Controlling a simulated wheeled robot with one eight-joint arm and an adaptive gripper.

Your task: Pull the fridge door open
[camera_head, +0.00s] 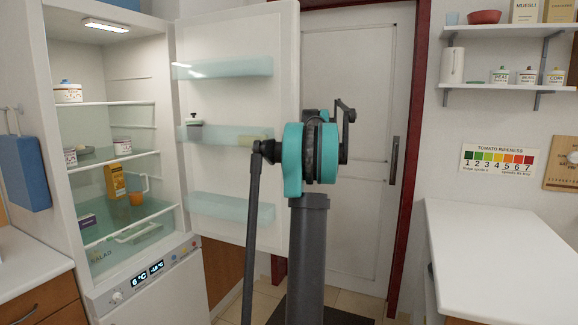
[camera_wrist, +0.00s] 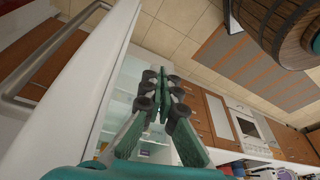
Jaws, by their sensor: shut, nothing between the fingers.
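The white fridge door (camera_head: 234,90) stands wide open in the head view, swung out to the right, with its inner shelves facing me. The fridge (camera_head: 110,75) is lit inside and shows several shelves with food on them. In the wrist view the door (camera_wrist: 88,85) fills the left side, with its grey bar handle (camera_wrist: 58,48) on the outer face. My gripper (camera_wrist: 163,92) has its green fingers shut and empty. It is to the right of the door and apart from the handle, with the fridge interior behind it. In the head view my arm hides it.
A red-framed white room door (camera_head: 345,90) stands behind my arm. White counters flank the scene at right (camera_head: 495,245) and left (camera_head: 25,262). In the wrist view a wooden barrel (camera_wrist: 283,30) is at the top right, with tiled floor around a striped mat (camera_wrist: 235,62).

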